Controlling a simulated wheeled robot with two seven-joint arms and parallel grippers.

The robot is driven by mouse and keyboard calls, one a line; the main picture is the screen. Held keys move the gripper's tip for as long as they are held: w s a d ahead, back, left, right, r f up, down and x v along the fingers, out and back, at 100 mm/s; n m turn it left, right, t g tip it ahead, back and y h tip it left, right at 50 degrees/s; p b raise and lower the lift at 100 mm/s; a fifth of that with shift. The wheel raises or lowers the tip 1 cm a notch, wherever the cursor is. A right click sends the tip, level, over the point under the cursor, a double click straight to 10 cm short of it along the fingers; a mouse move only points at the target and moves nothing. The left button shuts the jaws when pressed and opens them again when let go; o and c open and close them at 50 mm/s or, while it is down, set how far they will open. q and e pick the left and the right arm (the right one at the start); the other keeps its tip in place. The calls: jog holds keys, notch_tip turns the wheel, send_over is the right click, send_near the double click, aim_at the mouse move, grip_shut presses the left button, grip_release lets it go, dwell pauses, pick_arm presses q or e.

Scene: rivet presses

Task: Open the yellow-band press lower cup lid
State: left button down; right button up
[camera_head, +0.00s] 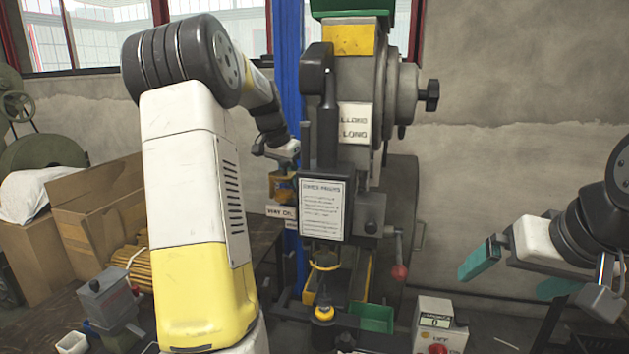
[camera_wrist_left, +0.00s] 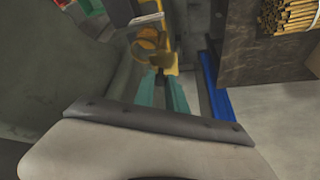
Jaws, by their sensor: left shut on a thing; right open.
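The yellow-band press (camera_head: 347,40) stands in the middle of the head view, with a yellow band under its green top. A small amber cup (camera_head: 283,188) sits at its left side, above a "WAY OIL" label (camera_head: 281,212). The amber cup (camera_wrist_left: 148,42) also shows in the left wrist view, beyond the teal fingers. My left gripper (camera_wrist_left: 162,76) is shut on a small yellow part at the cup, apparently its lid. The fingertips partly hide the contact, and the lid's angle is unclear. My right gripper (camera_head: 505,285) is open and empty at the right, away from the press.
A red-knobbed lever (camera_head: 399,271) sticks out at the press's right. A green bin (camera_head: 372,318) and a control box (camera_head: 440,325) stand low in front. Cardboard boxes (camera_head: 100,215) and a grey device (camera_head: 108,300) are at the left. A blue post (camera_head: 289,70) rises behind the cup.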

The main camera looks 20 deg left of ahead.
pick_arm(q)
jog(key=shift+a+n+y, duration=0.2)
jog(key=shift+n+y, duration=0.1)
jog(key=shift+n, duration=0.6)
jog(key=c, duration=1.4)
grip_release()
jog(key=v, duration=0.7)
jog(key=shift+s+r, duration=0.2)
jog(key=shift+r, duration=0.2)
